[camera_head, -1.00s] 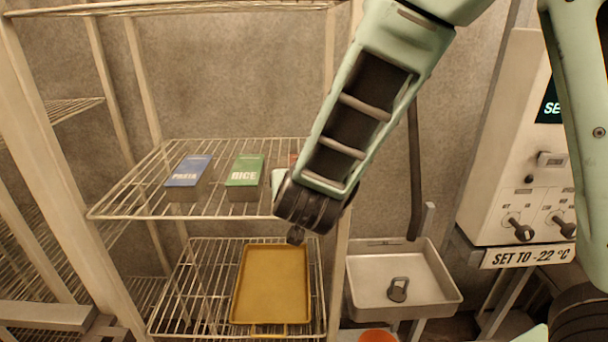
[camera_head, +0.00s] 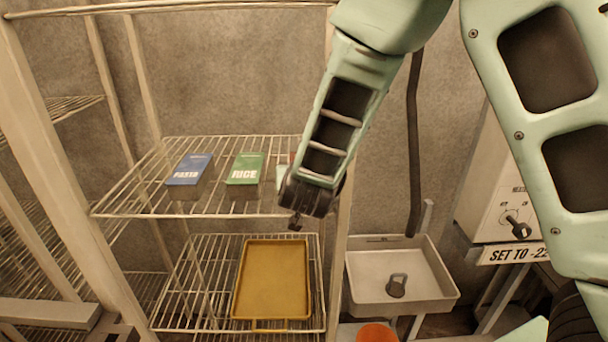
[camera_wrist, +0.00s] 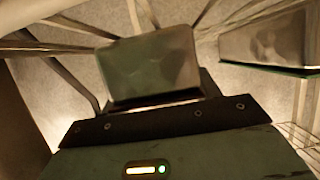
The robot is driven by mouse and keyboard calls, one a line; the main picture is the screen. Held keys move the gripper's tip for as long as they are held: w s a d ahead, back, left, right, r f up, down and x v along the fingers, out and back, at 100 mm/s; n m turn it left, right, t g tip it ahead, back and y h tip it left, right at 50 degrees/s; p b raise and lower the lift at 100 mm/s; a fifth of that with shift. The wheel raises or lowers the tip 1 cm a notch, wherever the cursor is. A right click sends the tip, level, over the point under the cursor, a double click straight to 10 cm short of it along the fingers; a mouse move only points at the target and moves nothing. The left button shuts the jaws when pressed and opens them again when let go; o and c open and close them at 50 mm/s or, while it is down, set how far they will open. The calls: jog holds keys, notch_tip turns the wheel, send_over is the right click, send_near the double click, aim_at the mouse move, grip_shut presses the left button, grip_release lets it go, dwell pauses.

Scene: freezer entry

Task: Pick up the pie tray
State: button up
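Two labelled packs, a blue PASTA pack (camera_head: 188,170) and a green RICE pack (camera_head: 244,170), sit on the middle wire shelf in the head view. A third pack (camera_head: 282,174) beside them is mostly hidden by my arm, and its label cannot be read. No visible label says pie. My gripper (camera_head: 297,222) is at the shelf's right front, its fingers mostly hidden by my wrist. In the wrist view, a grey-green block (camera_wrist: 150,65) fills the space before the dark bracket; whether it is held or part of the gripper is unclear.
An empty-looking yellow tray (camera_head: 272,280) lies on the lower wire rack (camera_head: 185,300). A metal basin (camera_head: 372,258) with a dark weight-like object (camera_head: 397,286) stands to the right. An orange round thing (camera_head: 377,333) is below it. A control panel (camera_head: 500,200) stands far right.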

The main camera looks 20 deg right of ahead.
jog(key=shift+c, duration=1.2)
jog(key=shift+r, duration=0.2)
